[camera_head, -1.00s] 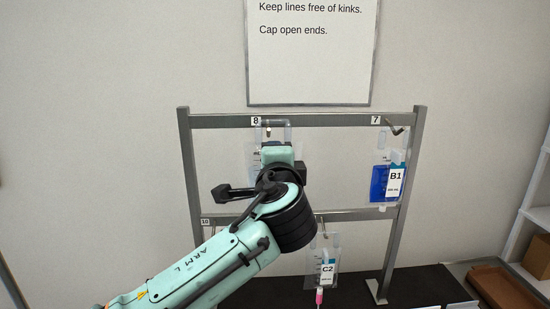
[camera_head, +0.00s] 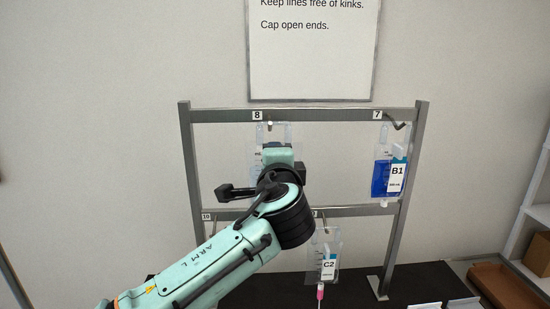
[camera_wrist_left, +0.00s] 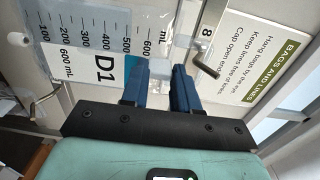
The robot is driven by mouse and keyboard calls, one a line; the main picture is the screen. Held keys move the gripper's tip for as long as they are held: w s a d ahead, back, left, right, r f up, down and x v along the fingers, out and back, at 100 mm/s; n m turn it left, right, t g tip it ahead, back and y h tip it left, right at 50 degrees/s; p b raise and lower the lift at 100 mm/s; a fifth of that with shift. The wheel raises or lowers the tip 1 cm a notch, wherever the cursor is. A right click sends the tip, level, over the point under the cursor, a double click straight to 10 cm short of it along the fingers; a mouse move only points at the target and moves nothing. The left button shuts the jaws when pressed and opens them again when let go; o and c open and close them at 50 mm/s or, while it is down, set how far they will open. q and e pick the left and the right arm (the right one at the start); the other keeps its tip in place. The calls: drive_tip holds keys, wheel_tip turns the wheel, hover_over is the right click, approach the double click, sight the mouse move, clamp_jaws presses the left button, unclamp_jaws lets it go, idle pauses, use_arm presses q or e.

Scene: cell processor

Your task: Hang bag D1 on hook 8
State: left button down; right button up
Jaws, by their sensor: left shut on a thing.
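Bag D1 (camera_wrist_left: 85,45) is a clear bag with a volume scale and a white label. In the left wrist view it lies across the fingers of my left gripper (camera_wrist_left: 161,70), which is shut on it. In the head view my left gripper (camera_head: 278,148) hides most of the bag; its clear top edge (camera_head: 285,128) shows just below the upper rail. Hook 8 (camera_head: 269,125) is at the bag's top, under the label 8. The bent metal hook also shows in the left wrist view (camera_wrist_left: 205,69), right of the fingers. I cannot tell whether the bag's eye is around it.
Bag B1 (camera_head: 389,173), with blue liquid, hangs at hook 7 (camera_head: 397,125) on the right. Bag C2 (camera_head: 325,258) hangs on the lower rail (camera_head: 355,211). The grey rack post (camera_head: 405,190) stands at right. The upper rail between 8 and 7 is free.

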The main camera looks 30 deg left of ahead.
use_arm(q)
drive_tip(key=shift+s, duration=0.1)
use_arm(e)
drive_tip(key=shift+s+f, duration=0.15)
use_arm(q)
drive_tip(key=shift+c, duration=1.4)
unclamp_jaws()
drive_tip(key=shift+f, duration=0.2)
drive_tip(key=b+v, duration=0.1)
drive_tip(key=v, duration=0.6)
drive_tip(key=shift+b, duration=0.35)
use_arm(e)
drive_tip(key=shift+s+f, duration=0.8)
drive_tip(key=shift+f, duration=0.2)
